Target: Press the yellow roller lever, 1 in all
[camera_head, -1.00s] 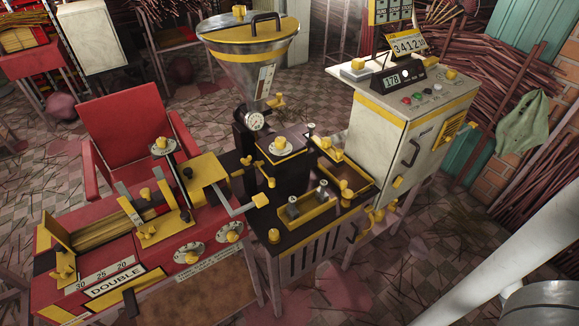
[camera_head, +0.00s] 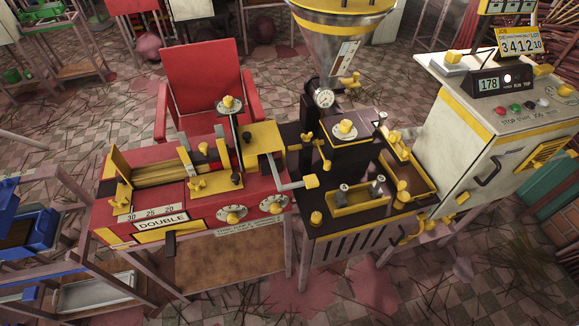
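Several yellow levers and knobs show in the head view, and I cannot tell for sure which is the roller lever. A crank with a yellow grip (camera_head: 312,181) sticks out between the red machine (camera_head: 108,190) and the dark extruder (camera_head: 350,158). A small yellow lever (camera_head: 322,151) is on the extruder's left side. Another yellow lever (camera_head: 350,80) is at the hopper's lower right. Yellow clamp knobs (camera_head: 198,184) stand on the red machine. My gripper is not in view.
A white control cabinet (camera_head: 460,150) with buttons and a display stands at right. A red chair (camera_head: 203,85) is behind the red machine. A rack with blue bins (camera_head: 32,232) stands at left. Stick-strewn floor (camera_head: 440,290) lies open in front at lower right.

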